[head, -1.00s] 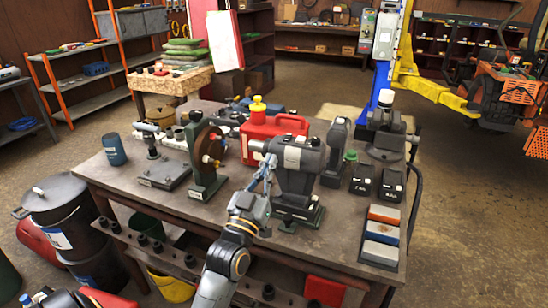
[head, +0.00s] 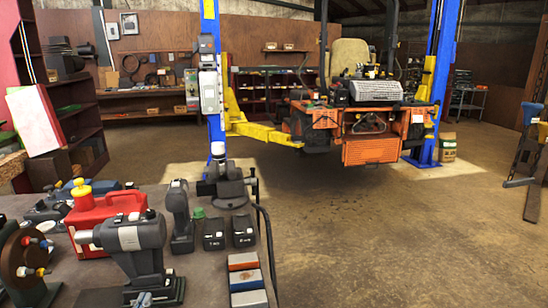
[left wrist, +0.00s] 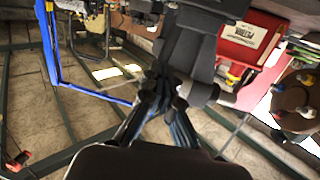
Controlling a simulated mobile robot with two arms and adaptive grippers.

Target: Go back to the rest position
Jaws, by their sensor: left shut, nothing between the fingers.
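My left gripper (head: 142,299) shows only as its tips at the bottom edge of the head view, in front of the base of the grey bench machine (head: 138,245). In the left wrist view my left gripper (left wrist: 168,88) has its fingers together with nothing held. The grey machine (left wrist: 188,50) lies just beyond the tips there; whether they touch it I cannot tell. My right gripper is in neither view.
The workbench (head: 200,272) carries a red jug (head: 85,228), a vise (head: 228,185), two black batteries (head: 228,233) and coloured blocks (head: 245,278). An orange mower (head: 370,135) hangs on a blue-post lift (head: 212,80). Open floor (head: 400,235) lies to the right.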

